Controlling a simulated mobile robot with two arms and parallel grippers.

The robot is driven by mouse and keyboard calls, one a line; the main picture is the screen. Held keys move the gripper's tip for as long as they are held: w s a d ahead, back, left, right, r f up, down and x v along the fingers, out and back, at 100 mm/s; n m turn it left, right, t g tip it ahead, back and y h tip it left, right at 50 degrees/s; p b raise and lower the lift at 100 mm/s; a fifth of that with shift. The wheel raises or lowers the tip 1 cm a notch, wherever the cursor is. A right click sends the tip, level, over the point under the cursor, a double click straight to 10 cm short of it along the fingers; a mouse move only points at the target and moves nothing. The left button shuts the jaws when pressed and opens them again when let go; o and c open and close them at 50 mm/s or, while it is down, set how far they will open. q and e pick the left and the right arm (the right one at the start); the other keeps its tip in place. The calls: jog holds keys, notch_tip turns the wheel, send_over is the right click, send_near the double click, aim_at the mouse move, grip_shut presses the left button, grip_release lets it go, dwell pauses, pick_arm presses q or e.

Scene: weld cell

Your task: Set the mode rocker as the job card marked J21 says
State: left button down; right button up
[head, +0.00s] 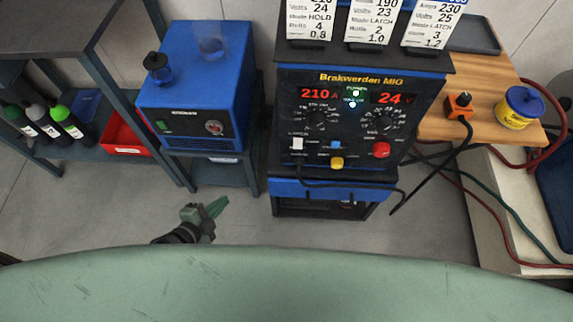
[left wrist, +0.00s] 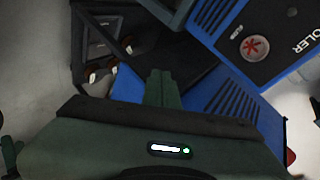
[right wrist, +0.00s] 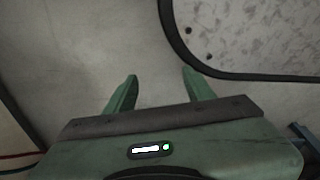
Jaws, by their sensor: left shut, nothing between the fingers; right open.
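The blue and black welder panel (head: 345,95) shows 210 A and 24 V in the head view. The white mode rocker (head: 297,143) is at its lower left; its label and tilt are too small to read surely. Three job cards stand above: left (head: 311,18) reads mode HOLD, middle (head: 370,20) LATCH, right (head: 433,22) LATCH. Their tops are cut off, so no J21 mark shows. My left gripper (head: 216,206) is shut and empty, low and left of the welder; its shut fingers show in the left wrist view (left wrist: 160,88). My right gripper (right wrist: 159,80) is open and empty.
A blue cooler (head: 197,90) stands left of the welder. A shelf with bottles (head: 65,120) and a red tray (head: 122,137) is at far left. A wooden bench (head: 460,125) with a yellow tin (head: 518,110) is at right. Cables run below it. Floor is clear between.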

pick_arm(q)
jog(key=s+d+r+m+h+b, duration=0.2)
jog(key=d+r+m+h+b, duration=0.2)
jog(key=d+r+m, duration=0.5)
notch_tip(320, 180, up, 6)
jog(key=d+h, duration=0.2)
jog(key=shift+s+d+r+t+h, duration=0.15)
jog(key=shift+s+r+t+h, duration=0.15)
jog(key=shift+s+h, duration=0.1)
pick_arm(e)
jog(key=w, duration=0.4)
jog(key=shift+w+a+r, duration=0.1)
jog(key=shift+w+a, duration=0.05)
jog(key=shift+a, duration=0.2)
pick_arm(q)
jog(key=shift+w, duration=0.1)
jog(key=b, duration=0.2)
send_near(298, 144)
jog(key=w+d+f, duration=0.3)
jog(key=d, duration=0.1)
jog(key=shift+w+d, duration=0.2)
jog(key=shift+w, duration=0.15)
pick_arm(e)
jog(key=shift+t, duration=0.3)
jog(key=shift+w+a+r, duration=0.1)
jog(key=shift+w+r, duration=0.5)
jog(key=shift+r, duration=0.35)
jog(key=shift+w+a+r, duration=0.1)
jog(key=shift+w+r, duration=0.45)
jog(key=shift+r, duration=0.4)
